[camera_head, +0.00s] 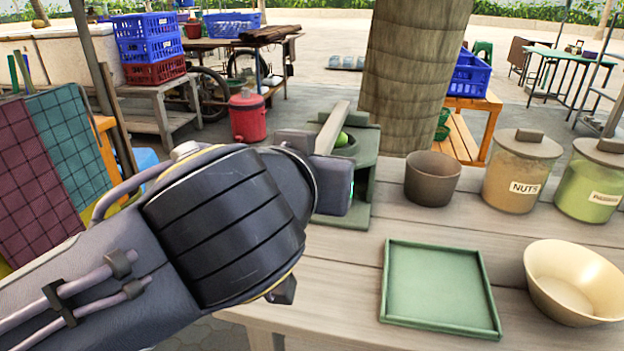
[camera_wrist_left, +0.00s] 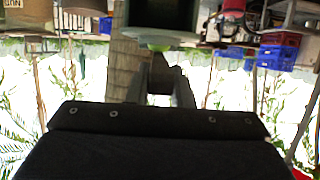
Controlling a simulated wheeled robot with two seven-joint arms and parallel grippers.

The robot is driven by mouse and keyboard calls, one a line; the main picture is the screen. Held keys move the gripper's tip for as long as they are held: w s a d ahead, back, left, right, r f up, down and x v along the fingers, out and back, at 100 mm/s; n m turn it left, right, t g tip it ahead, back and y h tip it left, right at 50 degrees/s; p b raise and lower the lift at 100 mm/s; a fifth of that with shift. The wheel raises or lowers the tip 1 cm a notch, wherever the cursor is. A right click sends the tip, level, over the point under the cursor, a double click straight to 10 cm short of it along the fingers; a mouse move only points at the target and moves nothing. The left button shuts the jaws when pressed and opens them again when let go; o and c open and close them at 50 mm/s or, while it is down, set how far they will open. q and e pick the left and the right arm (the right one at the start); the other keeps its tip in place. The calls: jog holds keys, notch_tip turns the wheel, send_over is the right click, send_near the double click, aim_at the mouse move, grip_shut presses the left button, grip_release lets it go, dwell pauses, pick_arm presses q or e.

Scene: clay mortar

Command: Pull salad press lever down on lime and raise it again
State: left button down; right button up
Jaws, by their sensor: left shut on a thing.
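The green salad press (camera_head: 366,165) stands at the back left of the wooden table, largely hidden behind my left arm. Its grey-beige lever (camera_head: 332,127) slants up and back above it. In the left wrist view the press (camera_wrist_left: 160,14) is at the top, with the lever (camera_wrist_left: 160,77) between the fingers. My right gripper is out of view.
A brown cup (camera_head: 432,180) stands right of the press, beside the nuts jar (camera_head: 519,172) and a green-filled jar (camera_head: 593,182). A green tray (camera_head: 438,286) and a cream bowl (camera_head: 573,281) are in front. Bare table lies between them. A thick pillar (camera_head: 412,75) rises behind.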

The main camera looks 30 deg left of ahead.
pick_arm(q)
jog(key=shift+f+t+b, duration=0.3)
jog(key=shift+f+b, duration=0.35)
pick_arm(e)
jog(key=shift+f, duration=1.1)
pick_arm(q)
jog(key=shift+f, duration=0.1)
jog(key=c, duration=1.3)
grip_release()
jog(key=shift+r, duration=0.2)
jog(key=p+v, duration=0.2)
jog(key=v, duration=0.5)
jog(key=shift+s+d, duration=0.15)
jog(key=shift+s, duration=0.2)
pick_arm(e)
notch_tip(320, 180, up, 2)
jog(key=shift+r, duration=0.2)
